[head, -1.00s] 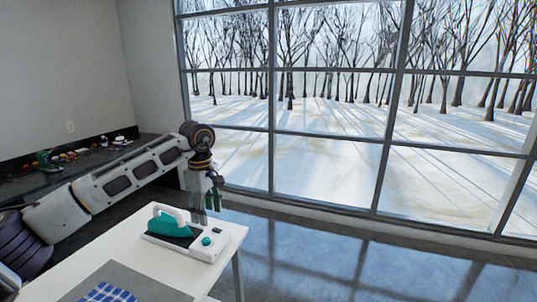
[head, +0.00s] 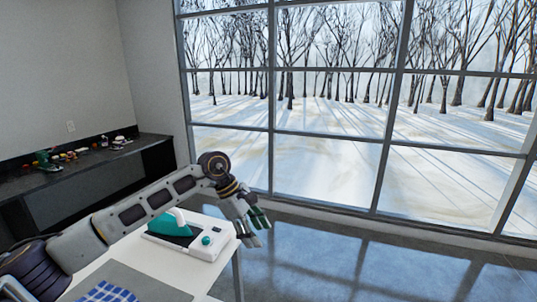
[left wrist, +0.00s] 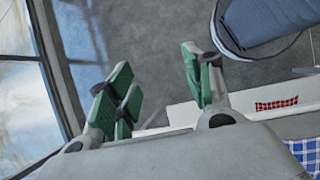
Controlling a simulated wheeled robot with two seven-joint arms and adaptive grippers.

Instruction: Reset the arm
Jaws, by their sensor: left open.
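My left arm reaches in from the left across the white table in the head view. Its gripper (head: 256,229) is open and empty, in the air just past the table's right end, right of the iron. In the left wrist view its green-padded fingers (left wrist: 160,95) are spread wide with only grey floor between them. My right gripper is in neither view.
A teal and white iron (head: 175,225) rests on its white base (head: 205,244) at the far end of the white table (head: 140,249). A blue checked cloth (head: 107,292) lies on a grey mat (head: 150,285). A dark counter (head: 150,150) with small items runs along the wall. Windows stand behind.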

